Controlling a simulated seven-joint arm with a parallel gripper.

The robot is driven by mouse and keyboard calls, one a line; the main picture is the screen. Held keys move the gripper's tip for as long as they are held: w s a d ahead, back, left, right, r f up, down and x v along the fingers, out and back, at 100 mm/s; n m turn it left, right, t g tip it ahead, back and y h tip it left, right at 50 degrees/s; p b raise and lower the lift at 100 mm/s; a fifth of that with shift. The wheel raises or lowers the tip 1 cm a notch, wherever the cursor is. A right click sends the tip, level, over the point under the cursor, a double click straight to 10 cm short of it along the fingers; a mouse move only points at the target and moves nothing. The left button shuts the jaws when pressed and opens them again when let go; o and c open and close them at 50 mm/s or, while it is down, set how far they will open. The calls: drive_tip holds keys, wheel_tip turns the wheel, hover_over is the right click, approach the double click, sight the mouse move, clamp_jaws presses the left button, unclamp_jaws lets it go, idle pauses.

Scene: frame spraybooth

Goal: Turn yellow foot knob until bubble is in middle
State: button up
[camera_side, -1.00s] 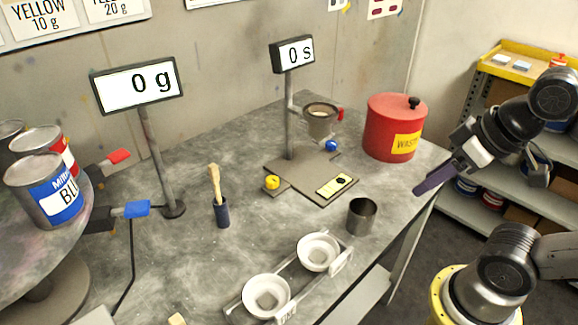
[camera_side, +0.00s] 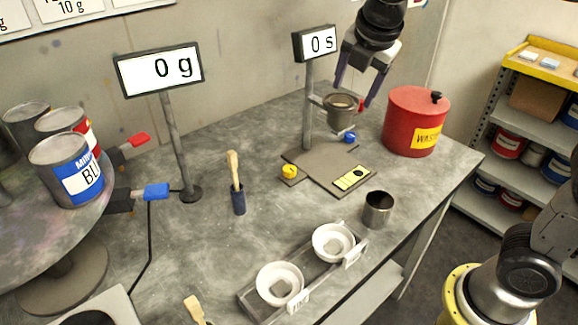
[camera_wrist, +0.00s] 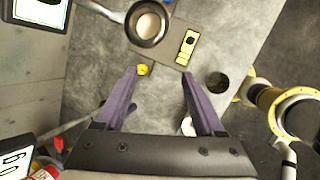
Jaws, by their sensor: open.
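The yellow foot knob (camera_side: 289,171) sits at the left corner of the grey base plate (camera_side: 310,168) of the cup stand. It also shows in the wrist view (camera_wrist: 143,70), close to my left fingertip in the picture. The level (camera_side: 352,178) is a yellow-green strip on the plate's right part; its bubble is too small to place. In the wrist view the level (camera_wrist: 188,46) shows a dark spot. A blue knob (camera_side: 349,137) is at the plate's back.
A metal cup (camera_side: 341,110) hangs on the stand post, close to my fingers. The red waste pot (camera_side: 412,122) stands to the right.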

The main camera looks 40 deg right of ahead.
drive_tip(key=w+a+f+n+g, duration=0.1)
drive_tip(key=w+a+f+n, duration=0.2)
drive_tip(key=w+a+f, duration=0.4)
drive_tip(key=n+h, duration=0.1)
approach(289, 169)
drive_tip(key=shift+g, duration=0.3)
drive_tip(key=x, duration=0.9)
drive_tip(key=shift+w+r, duration=0.1)
drive_tip(key=shift+w, duration=0.15)
drive_tip(key=shift+c, duration=0.2)
clamp_jaws()
